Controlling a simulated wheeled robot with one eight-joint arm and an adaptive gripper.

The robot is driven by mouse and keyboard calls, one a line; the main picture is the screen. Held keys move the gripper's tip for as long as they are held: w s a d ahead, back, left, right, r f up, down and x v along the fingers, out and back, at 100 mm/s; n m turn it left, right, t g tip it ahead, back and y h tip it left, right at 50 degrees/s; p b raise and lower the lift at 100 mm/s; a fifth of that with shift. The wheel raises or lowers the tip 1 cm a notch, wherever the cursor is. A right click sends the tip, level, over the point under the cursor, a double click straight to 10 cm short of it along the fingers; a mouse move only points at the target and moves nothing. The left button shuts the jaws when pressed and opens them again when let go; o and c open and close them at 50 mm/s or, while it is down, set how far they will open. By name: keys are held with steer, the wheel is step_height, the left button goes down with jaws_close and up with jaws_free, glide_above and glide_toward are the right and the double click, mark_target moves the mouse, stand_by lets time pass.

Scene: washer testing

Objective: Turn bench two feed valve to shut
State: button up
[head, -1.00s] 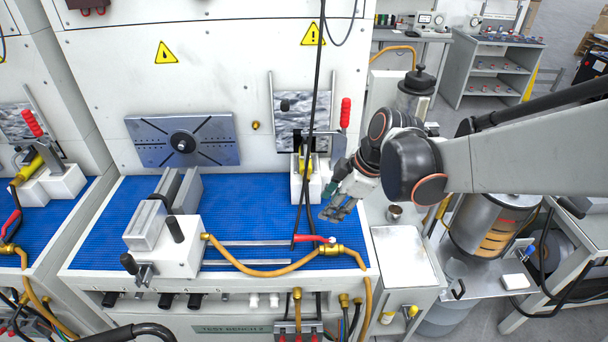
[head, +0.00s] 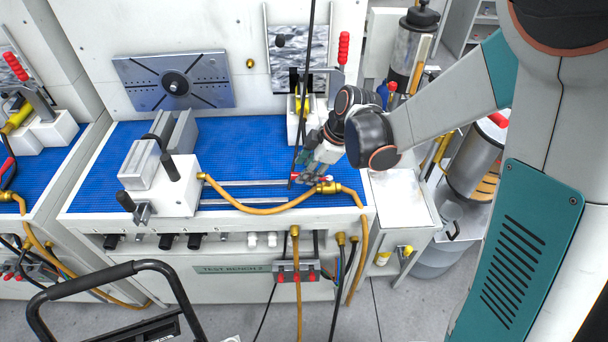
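The feed valve (head: 328,188) is a brass body in the yellow hose line at the front right of the blue bench top. Its red lever (head: 296,177) points left from the body, roughly along the hose, and is partly hidden by my gripper. My gripper (head: 308,177) is low over the bench, with its fingertips at the lever. I cannot tell whether the fingers touch or grip it, or how far apart they are. The bench front carries a label (head: 232,269) reading TEST BENCH 2.
A grey vise-like fixture (head: 160,185) stands left on the blue mat (head: 240,150). A red-handled clamp (head: 343,48) stands behind my gripper. A black cable hangs close beside it. A yellow hose (head: 250,209) crosses the bench front. A pale side shelf (head: 400,198) adjoins at right.

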steer(key=shift+x, duration=1.15)
jaws_close()
